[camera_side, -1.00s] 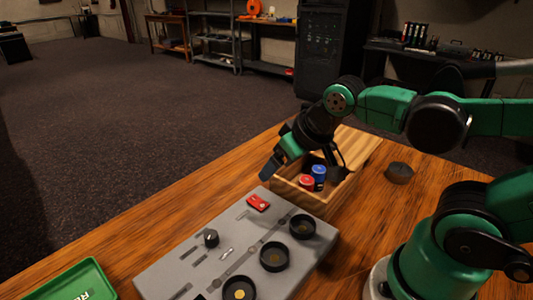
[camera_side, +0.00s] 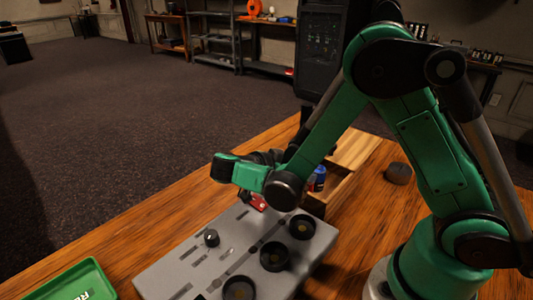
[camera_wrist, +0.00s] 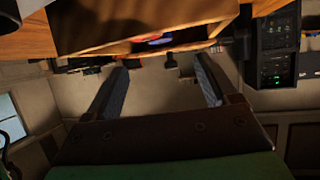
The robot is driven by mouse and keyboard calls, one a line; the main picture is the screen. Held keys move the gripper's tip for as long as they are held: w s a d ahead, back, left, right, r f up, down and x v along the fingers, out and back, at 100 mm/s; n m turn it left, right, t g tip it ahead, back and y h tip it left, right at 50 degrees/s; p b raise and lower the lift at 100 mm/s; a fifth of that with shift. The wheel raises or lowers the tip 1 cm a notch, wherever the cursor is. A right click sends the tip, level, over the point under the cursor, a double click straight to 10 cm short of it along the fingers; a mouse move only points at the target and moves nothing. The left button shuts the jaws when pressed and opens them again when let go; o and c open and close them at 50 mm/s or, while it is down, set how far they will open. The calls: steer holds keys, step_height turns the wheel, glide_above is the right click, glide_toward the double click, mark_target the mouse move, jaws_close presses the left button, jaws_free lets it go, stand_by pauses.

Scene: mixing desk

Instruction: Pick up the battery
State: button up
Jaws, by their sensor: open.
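A wooden box (camera_side: 345,182) on the desk holds a blue-topped cylinder (camera_side: 319,178) and a red-topped one, mostly hidden behind my arm. I cannot tell for sure which thing is the battery. In the wrist view the box's wooden wall (camera_wrist: 90,30) fills the top, with a blue patch (camera_wrist: 155,41) and a red patch beside it. My gripper (camera_wrist: 161,76) is open and empty, its two fingers spread apart. Its fingers point past the box toward the room, and the picture is upside down. In the side view my forearm covers the fingers.
A grey panel (camera_side: 195,270) with several black round cups, a knob (camera_side: 211,238) and a red part (camera_side: 256,203) lies in front of the box. A green tray (camera_side: 75,283) is at lower left. A dark round object (camera_side: 398,173) stands right of the box.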

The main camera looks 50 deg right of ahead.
mark_target(318, 178)
steer(key=x, duration=0.7)
steer(key=shift+r, duration=0.1)
jaws_close()
